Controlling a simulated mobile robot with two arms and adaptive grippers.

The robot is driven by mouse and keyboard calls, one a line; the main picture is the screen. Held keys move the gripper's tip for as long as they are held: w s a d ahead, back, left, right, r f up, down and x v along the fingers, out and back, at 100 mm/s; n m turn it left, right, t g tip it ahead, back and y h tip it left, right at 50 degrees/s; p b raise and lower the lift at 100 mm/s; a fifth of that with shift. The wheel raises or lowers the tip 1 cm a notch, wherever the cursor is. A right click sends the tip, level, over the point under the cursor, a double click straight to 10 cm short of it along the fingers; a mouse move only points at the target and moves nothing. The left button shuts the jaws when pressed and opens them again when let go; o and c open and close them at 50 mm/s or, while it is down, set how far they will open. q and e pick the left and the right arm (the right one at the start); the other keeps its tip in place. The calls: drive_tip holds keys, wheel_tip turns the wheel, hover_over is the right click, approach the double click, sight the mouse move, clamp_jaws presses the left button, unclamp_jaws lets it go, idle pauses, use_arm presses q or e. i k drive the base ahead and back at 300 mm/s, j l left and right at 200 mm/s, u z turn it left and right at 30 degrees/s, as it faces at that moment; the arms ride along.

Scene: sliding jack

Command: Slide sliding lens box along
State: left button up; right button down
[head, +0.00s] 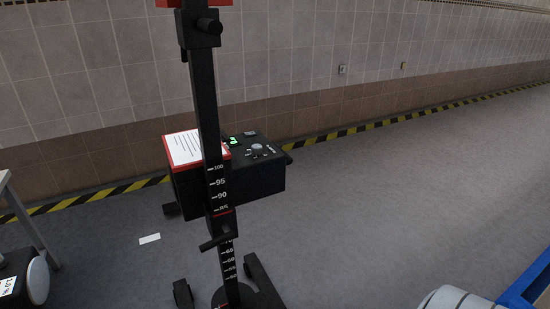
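A black upright post (204,110) with white number marks stands on a black wheeled base (247,292), left of centre. A black box-like slider (221,220) with a small lever sits around the post at the lower scale. Another black clamp with a knob (207,27) is near the top, under a red part cut off by the upper edge. I cannot tell which of these is the lens box. Neither of my grippers shows in the head view.
A black console (258,163) with dials and a red-edged paper (184,148) stands behind the post. A white slip (150,239) lies on the floor. A table leg (32,222) is at left, blue frame (528,286) at lower right.

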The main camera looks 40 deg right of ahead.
sight(249, 178)
drive_tip(key=l, duration=3.3)
